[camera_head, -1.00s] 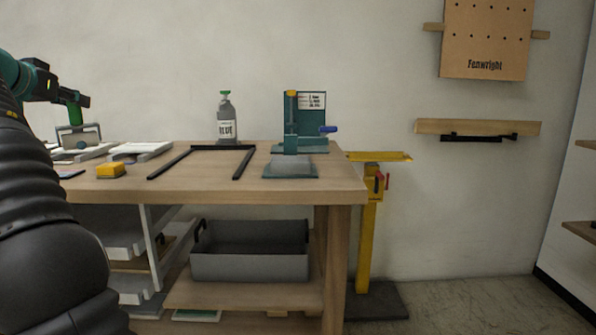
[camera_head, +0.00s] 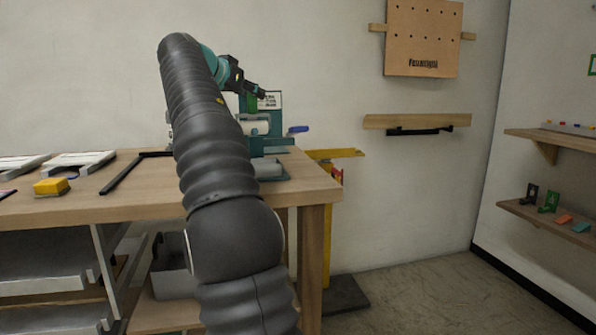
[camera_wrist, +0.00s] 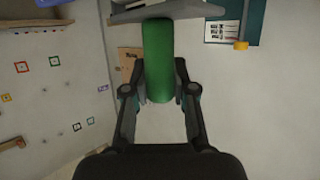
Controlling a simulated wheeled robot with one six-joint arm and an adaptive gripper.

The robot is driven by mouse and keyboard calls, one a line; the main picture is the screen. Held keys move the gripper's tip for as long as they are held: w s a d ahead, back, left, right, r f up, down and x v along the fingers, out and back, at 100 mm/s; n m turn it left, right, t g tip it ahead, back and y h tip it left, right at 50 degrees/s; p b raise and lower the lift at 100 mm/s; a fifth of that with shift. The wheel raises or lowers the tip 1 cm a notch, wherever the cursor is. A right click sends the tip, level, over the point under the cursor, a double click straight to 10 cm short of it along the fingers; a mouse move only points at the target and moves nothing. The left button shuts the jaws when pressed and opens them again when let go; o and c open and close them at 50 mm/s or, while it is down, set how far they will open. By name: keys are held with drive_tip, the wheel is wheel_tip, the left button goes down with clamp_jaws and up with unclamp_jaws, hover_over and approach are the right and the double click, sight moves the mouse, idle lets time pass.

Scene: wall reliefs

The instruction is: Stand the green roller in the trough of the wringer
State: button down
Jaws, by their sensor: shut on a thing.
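The green roller has a green handle (camera_head: 252,103) and a pale cylinder (camera_head: 257,127) in a grey frame. My gripper (camera_wrist: 159,85) is shut on its green handle; the fingers lie on both sides of it in the wrist view. The roller hangs handle up before the wringer (camera_head: 270,100), a teal stand with a label and a blue lever (camera_head: 298,129). The wringer's grey trough (camera_head: 268,169) lies lower, at the bench's right end, partly hidden by my arm. The roller appears above the trough, apart from it; its depth is unclear.
The wooden bench (camera_head: 120,195) carries a yellow block (camera_head: 51,186), white trays (camera_head: 80,160) and a black frame (camera_head: 122,175). A yellow stand (camera_head: 326,230) is right of the bench. A wall ledge (camera_head: 418,121) and shelves (camera_head: 545,225) are farther right. My arm covers the bench middle.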

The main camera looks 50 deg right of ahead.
sight(258, 132)
drive_tip(key=f+b, duration=0.1)
drive_tip(key=f, duration=0.1)
drive_tip(key=f+b, duration=0.1)
drive_tip(key=f, duration=0.1)
drive_tip(key=d+f+b, duration=0.1)
drive_tip(key=f, duration=0.1)
drive_tip(key=shift+s, duration=0.35)
drive_tip(key=shift+f+b, duration=0.65)
drive_tip(key=shift+f, duration=1.3)
drive_tip(key=shift+f+b, duration=0.65)
drive_tip(key=shift+f, duration=0.15)
drive_tip(key=c, duration=0.9)
unclamp_jaws()
drive_tip(key=shift+w+f, duration=0.1)
drive_tip(key=shift+f, duration=0.05)
drive_tip(key=shift+c, duration=0.2)
drive_tip(key=shift+r, duration=0.2)
drive_tip(key=shift+r, duration=0.1)
drive_tip(key=shift+r+p, duration=0.3)
drive_tip(key=shift+p, duration=0.05)
drive_tip(key=v, duration=1.2)
drive_tip(key=shift+r+p, duration=0.3)
drive_tip(key=shift+r, duration=0.05)
